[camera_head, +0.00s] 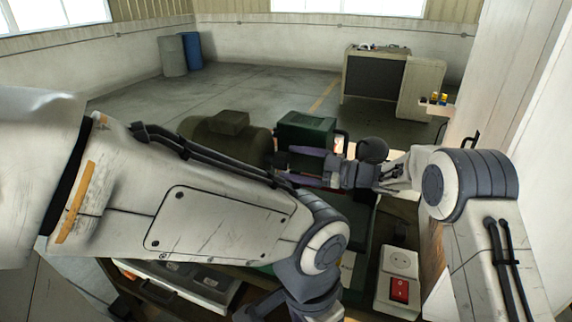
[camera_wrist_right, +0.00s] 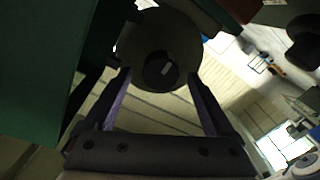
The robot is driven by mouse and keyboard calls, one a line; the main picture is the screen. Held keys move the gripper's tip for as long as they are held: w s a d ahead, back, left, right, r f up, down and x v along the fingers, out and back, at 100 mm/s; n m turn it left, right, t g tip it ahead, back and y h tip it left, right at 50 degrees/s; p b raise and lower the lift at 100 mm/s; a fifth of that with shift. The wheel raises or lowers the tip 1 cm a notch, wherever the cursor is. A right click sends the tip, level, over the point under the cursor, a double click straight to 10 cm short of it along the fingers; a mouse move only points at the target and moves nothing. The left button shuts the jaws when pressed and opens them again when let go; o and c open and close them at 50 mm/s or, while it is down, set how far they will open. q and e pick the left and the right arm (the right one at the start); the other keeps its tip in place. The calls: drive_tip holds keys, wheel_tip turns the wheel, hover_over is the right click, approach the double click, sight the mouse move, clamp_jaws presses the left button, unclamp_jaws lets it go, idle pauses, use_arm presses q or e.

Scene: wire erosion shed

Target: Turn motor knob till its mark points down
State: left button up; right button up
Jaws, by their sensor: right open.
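The olive motor (camera_head: 225,140) lies left of centre in the head view, partly behind my left arm. My right gripper (camera_head: 284,163) is open beside its right end, pointing left. In the right wrist view the fingers of my right gripper (camera_wrist_right: 160,78) stand apart on either side of the dark round knob (camera_wrist_right: 155,78), which shows a short pale mark. The knob sits in front of a larger round end face (camera_wrist_right: 180,35). I cannot tell whether the fingertips touch the knob. In the head view the knob is not clearly visible. My left gripper is not in view.
A green box (camera_head: 306,130) stands right behind the gripper. A pale panel with a red switch (camera_head: 399,290) and a round socket is at the lower right. My left arm covers much of the bench. A cabinet (camera_head: 375,75) and barrels (camera_head: 173,56) stand far back.

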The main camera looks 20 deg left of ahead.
drive_tip(key=d+b, duration=0.2)
drive_tip(key=d, duration=0.5)
drive_tip(key=shift+d, duration=0.4)
drive_tip(key=shift+s, duration=0.1)
